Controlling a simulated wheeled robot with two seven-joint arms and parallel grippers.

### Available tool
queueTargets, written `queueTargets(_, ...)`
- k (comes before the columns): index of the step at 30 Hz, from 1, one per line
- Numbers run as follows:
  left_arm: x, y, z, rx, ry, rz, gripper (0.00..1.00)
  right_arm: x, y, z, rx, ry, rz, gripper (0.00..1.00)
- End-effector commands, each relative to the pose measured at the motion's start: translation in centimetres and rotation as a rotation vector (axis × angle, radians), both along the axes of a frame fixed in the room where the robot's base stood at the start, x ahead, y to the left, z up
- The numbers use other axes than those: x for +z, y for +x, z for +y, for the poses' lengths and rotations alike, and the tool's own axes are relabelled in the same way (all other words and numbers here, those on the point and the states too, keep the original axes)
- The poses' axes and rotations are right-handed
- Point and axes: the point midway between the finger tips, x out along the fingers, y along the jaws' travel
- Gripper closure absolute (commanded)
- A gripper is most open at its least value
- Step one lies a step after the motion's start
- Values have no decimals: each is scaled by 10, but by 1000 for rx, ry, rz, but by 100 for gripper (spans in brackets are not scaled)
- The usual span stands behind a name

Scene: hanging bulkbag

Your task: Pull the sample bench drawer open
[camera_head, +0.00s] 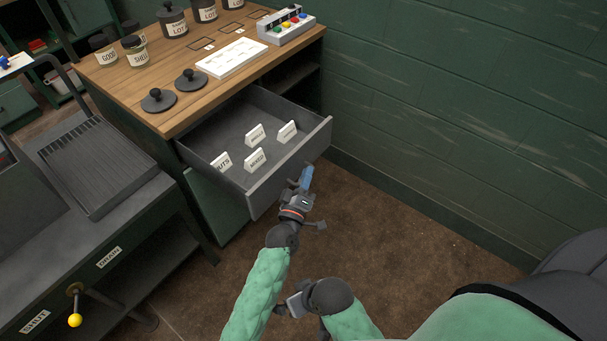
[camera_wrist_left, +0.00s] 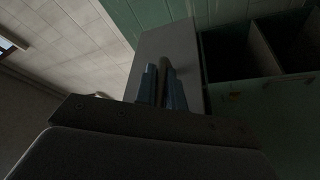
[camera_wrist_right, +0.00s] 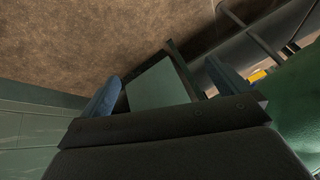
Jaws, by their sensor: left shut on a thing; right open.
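The sample bench (camera_head: 150,90) has a wooden top and a grey drawer (camera_head: 240,117) that stands well open below it. Several small white label cards (camera_head: 255,160) stand inside the drawer. My left gripper (camera_head: 305,178) is at the drawer's front panel (camera_head: 292,165), near its right end. In the left wrist view its blue fingers (camera_wrist_left: 162,88) are shut on a dark bar, which looks like the drawer handle (camera_wrist_left: 163,75). The handle is mostly hidden in the head view. My right gripper (camera_wrist_right: 155,95) is open, with nothing between its fingers, low near my body.
On the bench top are dark lids (camera_head: 158,99), jars (camera_head: 134,52), a white tray (camera_head: 231,58) and a box with coloured buttons (camera_head: 286,25). A grey metal stand (camera_head: 95,165) with a yellow-knobbed lever (camera_head: 75,320) is at left. The green wall (camera_head: 470,100) is at right. Brown floor (camera_head: 400,220) is clear.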

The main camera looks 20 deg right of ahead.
Motion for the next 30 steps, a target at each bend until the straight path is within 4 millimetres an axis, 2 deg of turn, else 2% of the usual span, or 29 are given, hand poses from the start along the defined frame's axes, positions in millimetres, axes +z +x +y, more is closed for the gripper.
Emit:
queueTargets(4, -1, 0, 1, 1, 0, 1, 100, -1, 0, 0, 0, 0, 0, 0)
queueTargets(5, -1, 0, 1, 1, 0, 1, 87, -1, 0, 0, 0, 0, 0, 0)
queueTargets(8, -1, 0, 1, 1, 0, 1, 68, -1, 0, 0, 1, 1, 1, 0)
queueTargets(19, -2, -3, 3, 1, 0, 1, 67, -2, 0, 1, 0, 1, -2, 0)
queueTargets(25, -10, -25, 18, 0, 0, 2, 67, -14, 3, 2, -6, 6, -20, 0)
queueTargets(30, -15, -45, 32, 0, 2, 2, 67, -38, 5, 4, -12, 7, -27, 0)
